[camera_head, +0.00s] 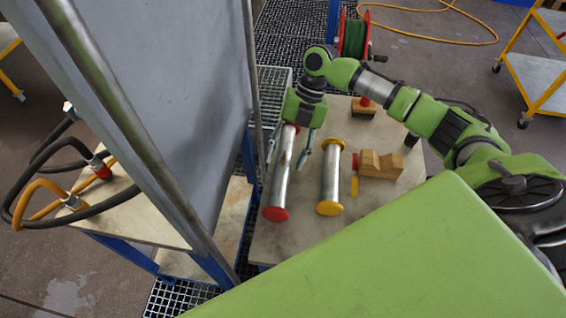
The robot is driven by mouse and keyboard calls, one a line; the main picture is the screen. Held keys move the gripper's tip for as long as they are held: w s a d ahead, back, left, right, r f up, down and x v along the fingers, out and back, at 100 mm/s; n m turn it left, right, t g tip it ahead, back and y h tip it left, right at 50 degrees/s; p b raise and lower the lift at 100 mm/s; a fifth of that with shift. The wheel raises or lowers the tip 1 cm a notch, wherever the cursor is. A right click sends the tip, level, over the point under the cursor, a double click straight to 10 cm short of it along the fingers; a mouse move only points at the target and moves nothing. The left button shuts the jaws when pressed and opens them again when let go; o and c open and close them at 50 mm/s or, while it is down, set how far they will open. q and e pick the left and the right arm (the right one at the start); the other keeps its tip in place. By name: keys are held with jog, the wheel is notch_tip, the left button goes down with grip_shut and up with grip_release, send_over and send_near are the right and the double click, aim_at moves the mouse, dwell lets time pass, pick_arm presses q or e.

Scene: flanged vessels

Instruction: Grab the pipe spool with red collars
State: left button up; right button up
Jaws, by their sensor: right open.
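The pipe spool with red collars (280,180) lies on the table at its left side, a shiny metal tube with a red disc at its near end. Its far end is partly hidden by my right gripper. My right gripper (290,150) is open and points down over the far part of this spool, with its fingers on either side of it. Whether the fingers touch the tube, I cannot tell. A similar spool with yellow collars (330,178) lies to the right, apart from the gripper. My left gripper is not in view.
A wooden V-block (381,166) sits right of the yellow-collared spool on the table (300,238). A tall grey panel (190,90) stands close on the left. A hose reel (354,38) is behind the table, and a yellow-framed cart (540,75) is at right.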

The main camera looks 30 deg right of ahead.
jog(key=shift+a+f, duration=0.2)
jog(key=shift+f, duration=0.2)
jog(key=shift+c, duration=0.4)
grip_shut()
jog(key=shift+r, duration=0.1)
jog(key=shift+r, duration=0.1)
